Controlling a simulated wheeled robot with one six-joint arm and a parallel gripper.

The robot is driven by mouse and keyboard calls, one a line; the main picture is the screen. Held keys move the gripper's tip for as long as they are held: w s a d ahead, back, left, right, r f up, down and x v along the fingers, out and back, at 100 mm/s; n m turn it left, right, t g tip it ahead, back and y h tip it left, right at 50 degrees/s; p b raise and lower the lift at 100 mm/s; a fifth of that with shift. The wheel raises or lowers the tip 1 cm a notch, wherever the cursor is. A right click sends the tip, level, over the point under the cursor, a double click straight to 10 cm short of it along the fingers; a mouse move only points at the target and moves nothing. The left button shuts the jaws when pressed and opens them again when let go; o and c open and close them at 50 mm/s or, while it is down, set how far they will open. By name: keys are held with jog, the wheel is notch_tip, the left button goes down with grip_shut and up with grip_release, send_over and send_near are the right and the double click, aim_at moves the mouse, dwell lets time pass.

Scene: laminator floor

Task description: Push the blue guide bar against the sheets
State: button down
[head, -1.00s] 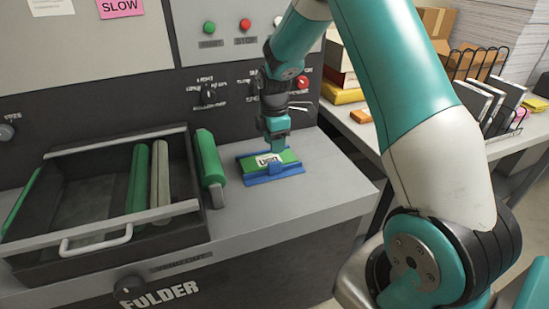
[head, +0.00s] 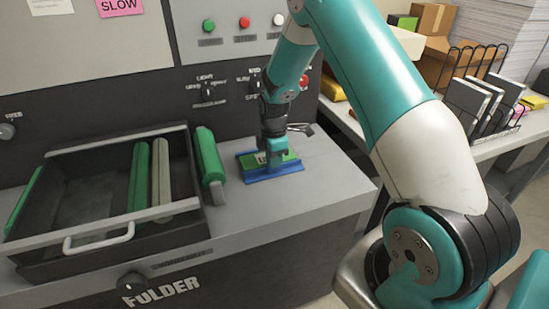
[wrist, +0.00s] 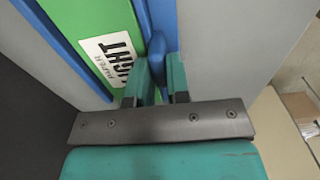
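The blue guide bar (head: 275,174) lies along the front long edge of the green sheets (head: 246,160) on the grey machine top. In the wrist view the guide bar (wrist: 166,15) runs beside the green sheets (wrist: 70,12), which carry a white label reading "PAPER LIGHT" (wrist: 112,55). An upright blue tab (wrist: 157,52) rises from the bar. My gripper (head: 278,160) points down over the bar. In the wrist view my gripper's fingertips (wrist: 158,68) stand apart, one on each side of the tab. I cannot tell whether they press on it. My gripper hides the tab in the head view.
A green roller (head: 209,155) and a dark tray (head: 105,195) with a metal handle stand left of the sheets. Knobs and buttons (head: 246,23) sit on the panel behind. The machine top right of the bar (head: 335,172) is clear.

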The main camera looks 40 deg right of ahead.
jog(key=shift+w+d, duration=0.15)
jog(key=shift+w, duration=0.85)
jog(key=shift+d+r, duration=0.1)
jog(key=shift+d, duration=0.2)
jog(key=c, duration=1.1)
grip_release()
jog(key=shift+a, duration=0.15)
notch_tip(320, 180, up, 17)
jog(key=b, duration=0.3)
jog(key=shift+r, duration=0.15)
